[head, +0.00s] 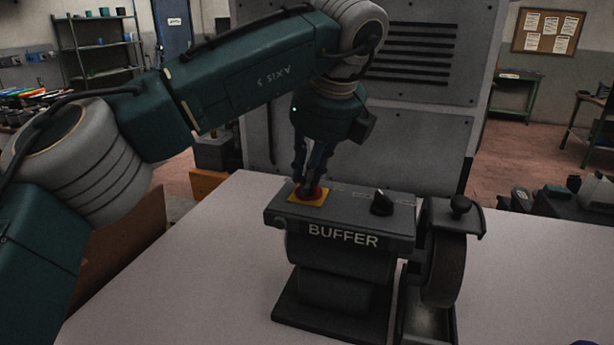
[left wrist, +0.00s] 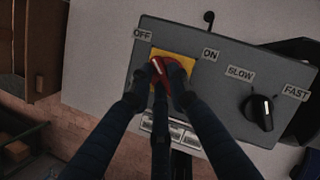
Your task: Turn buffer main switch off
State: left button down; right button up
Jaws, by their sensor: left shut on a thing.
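The buffer (head: 345,243) stands on the light table, with a dark grey control box on top. The red main switch (head: 318,193) sits on a yellow plate (head: 296,197) at the box's left end. In the left wrist view the red switch (left wrist: 174,80) lies between the OFF label (left wrist: 142,34) and ON label (left wrist: 210,55); its white mark slants toward the OFF side. My left gripper (head: 310,188) reaches down from above, its fingers shut on the red switch and partly hiding it. My right gripper is not in view.
A black speed knob (left wrist: 262,108) with SLOW and FAST labels is right of the switch. The buffing wheel (head: 446,268) is at the machine's right. A large grey cabinet (head: 420,120) stands behind. The table (head: 190,270) is clear left of the buffer.

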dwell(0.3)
pick_arm(q)
jog(key=c, duration=1.6)
grip_release()
jog(key=shift+d, duration=0.1)
jog(key=shift+c, duration=0.2)
jog(key=v, duration=1.2)
jog(key=shift+s, duration=0.1)
